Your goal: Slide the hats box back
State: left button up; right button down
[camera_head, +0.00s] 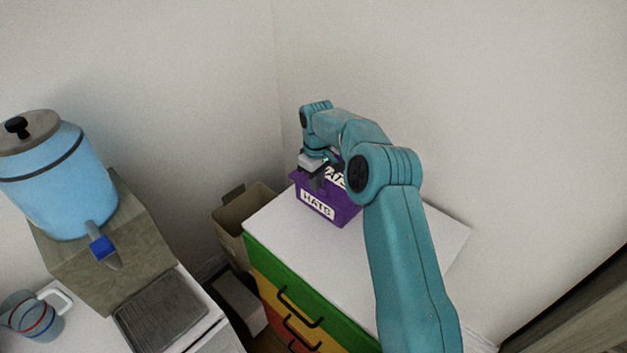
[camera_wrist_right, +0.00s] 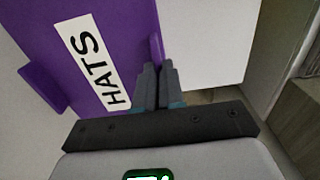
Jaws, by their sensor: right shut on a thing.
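The purple hats box (camera_head: 347,212) stands on the white top of a chest of drawers, near its back left edge, with a white HATS label on its front. In the right wrist view the box (camera_wrist_right: 120,18) fills the upper left, its label running at a slant and a purple tab sticking out at each side. My right gripper (camera_head: 318,182) reaches over the box from the right. Its fingers (camera_wrist_right: 158,88) are together, shut on the box at the tab nearest them. My arm hides part of the box's right side. My left gripper is out of view.
The chest of drawers (camera_head: 300,252) has green, yellow and red fronts with black handles. A beige bin (camera_head: 230,220) stands left of it. A blue drink dispenser (camera_head: 62,190) and a glass mug (camera_head: 30,318) are at left. White top right of the box is mostly clear.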

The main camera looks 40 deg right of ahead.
jog(key=shift+d, duration=0.5)
jog(key=c, duration=1.2)
grip_release()
jog(key=shift+o, duration=0.2)
jog(key=shift+r, duration=0.15)
